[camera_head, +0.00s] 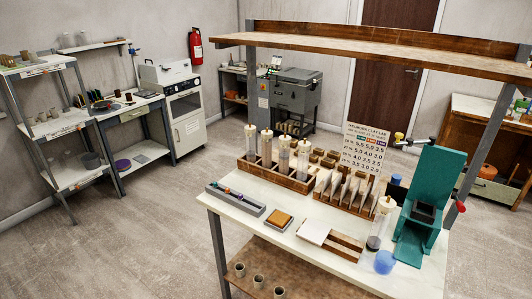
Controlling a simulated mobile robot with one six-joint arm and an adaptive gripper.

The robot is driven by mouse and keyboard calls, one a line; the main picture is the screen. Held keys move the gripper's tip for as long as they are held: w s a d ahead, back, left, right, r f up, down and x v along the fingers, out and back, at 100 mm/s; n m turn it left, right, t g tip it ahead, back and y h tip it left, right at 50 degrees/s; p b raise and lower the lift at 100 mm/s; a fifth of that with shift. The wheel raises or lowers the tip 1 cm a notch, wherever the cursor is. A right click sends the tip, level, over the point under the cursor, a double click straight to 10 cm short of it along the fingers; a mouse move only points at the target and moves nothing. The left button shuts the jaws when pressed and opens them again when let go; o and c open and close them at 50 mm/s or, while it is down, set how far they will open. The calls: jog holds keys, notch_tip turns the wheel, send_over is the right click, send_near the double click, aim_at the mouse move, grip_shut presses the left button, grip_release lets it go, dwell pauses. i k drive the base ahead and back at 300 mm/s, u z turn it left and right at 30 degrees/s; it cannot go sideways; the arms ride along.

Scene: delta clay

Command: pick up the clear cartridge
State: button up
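Several clear cylindrical cartridges with pale tops stand upright in a wooden rack (268,178) on the white workbench. One clear cartridge (283,155) is near the rack's middle. I cannot tell which one the task means. My gripper is not in view.
The workbench (232,206) also holds a teal press (422,190), a blue cup (385,262), a slotted wooden rack, a sign and a grey tray (235,200). An overhead wooden shelf (380,58) spans above it. Open floor (150,235) lies to the left.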

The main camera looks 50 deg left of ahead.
aim_at(267, 144)
jog(key=u, duration=4.7)
jog(key=i, duration=0.1)
jog(key=z, duration=2.85)
jog(key=k, duration=0.6)
jog(key=z, duration=0.2)
jog(key=i, duration=0.6)
jog(key=u, duration=0.1)
